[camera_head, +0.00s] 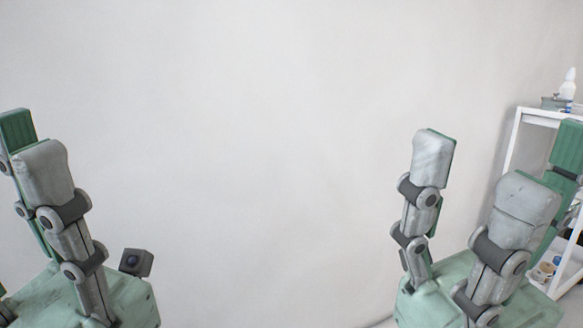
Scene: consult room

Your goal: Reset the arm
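My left gripper (28,150) stands at the lower left with its jointed grey fingers pointing up and green pads on their inner faces. It is partly cut off by the picture's left edge. Its fingers look spread and nothing shows between them. My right gripper (492,170) stands at the lower right, fingers also pointing up. It is open, with a wide empty gap between the left finger and those on the right. The arms below both grippers are out of view.
A plain pale wall (270,130) fills the background. A white shelf unit (511,140) stands at the far right, partly behind my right gripper. A white bottle (568,85) is on its top, and small items sit on a lower shelf. The middle is clear.

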